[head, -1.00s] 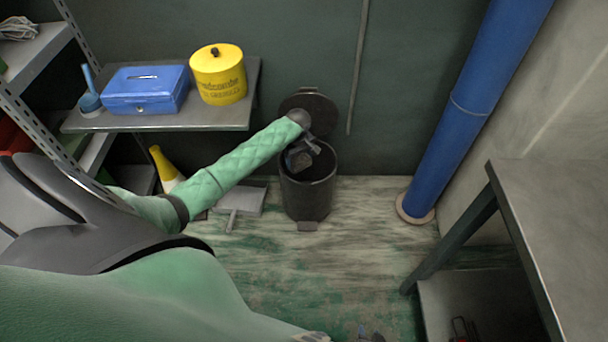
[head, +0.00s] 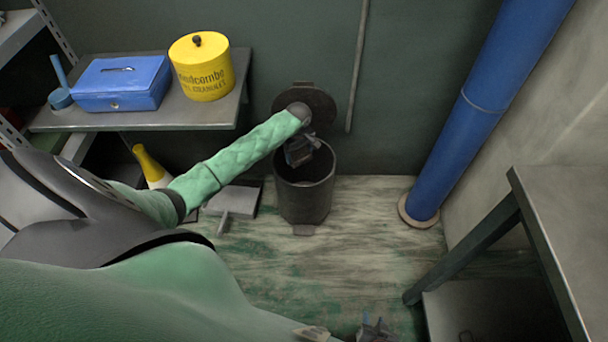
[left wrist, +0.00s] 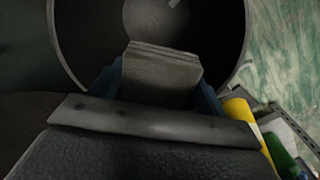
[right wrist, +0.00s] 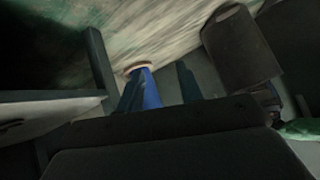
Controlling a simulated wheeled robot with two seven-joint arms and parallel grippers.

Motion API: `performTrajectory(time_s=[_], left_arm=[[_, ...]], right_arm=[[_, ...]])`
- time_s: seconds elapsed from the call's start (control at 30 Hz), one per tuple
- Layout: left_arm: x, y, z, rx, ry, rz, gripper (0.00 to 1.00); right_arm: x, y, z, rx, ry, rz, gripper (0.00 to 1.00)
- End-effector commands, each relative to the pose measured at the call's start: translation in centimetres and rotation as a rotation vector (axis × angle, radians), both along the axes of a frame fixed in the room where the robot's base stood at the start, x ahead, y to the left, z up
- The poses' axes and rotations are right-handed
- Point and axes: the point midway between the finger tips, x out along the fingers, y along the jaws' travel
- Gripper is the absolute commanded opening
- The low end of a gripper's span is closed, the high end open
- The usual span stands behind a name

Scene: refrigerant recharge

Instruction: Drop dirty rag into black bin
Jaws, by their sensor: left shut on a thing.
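The black bin (head: 305,200) stands on the floor by the back wall, its lid (head: 318,108) tipped open against the wall. My left gripper (head: 301,156) is over the bin's mouth, pointing down. In the left wrist view it is shut on the dirty rag (left wrist: 160,76), a grey-brown folded bundle between the blue fingers. The bin's round rim (left wrist: 60,45) surrounds the rag in that view, and the bin's inside is dark. My right gripper (head: 376,332) is empty at the bottom edge of the head view; its fingers stand apart in the right wrist view (right wrist: 160,88).
A shelf (head: 190,116) at the left holds a blue box (head: 122,84) and a yellow can (head: 203,68). A dustpan (head: 236,200) lies left of the bin. A blue pipe (head: 480,105) and a grey table (head: 565,225) are at the right. The floor before the bin is clear.

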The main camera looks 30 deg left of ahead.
Motion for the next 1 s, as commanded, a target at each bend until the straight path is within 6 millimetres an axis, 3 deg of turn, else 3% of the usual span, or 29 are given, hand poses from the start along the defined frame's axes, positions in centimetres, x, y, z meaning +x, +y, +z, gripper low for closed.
performTrajectory(time_s=[0.2,0.57,0.6,0.7,1.0], left_arm=[[0.0,0.0,-1.1,0.0,0.0,0.0,0.52],[0.0,0.0,-1.1,0.0,0.0,0.0,0.52],[0.0,0.0,-1.1,0.0,0.0,0.0,0.83],[0.0,0.0,-1.1,0.0,0.0,0.0,1.0],[0.0,0.0,-0.9,0.0,0.0,0.0,1.0]], right_arm=[[1.3,0.1,0.1,0.01,-0.053,-0.007,0.36],[1.5,0.2,0.3,0.011,-0.063,-0.007,0.36],[1.5,0.2,0.3,0.011,-0.063,-0.007,0.36],[1.5,0.2,0.3,0.011,-0.063,-0.007,0.36],[1.8,0.2,-0.1,0.011,-0.045,-0.007,0.36]])
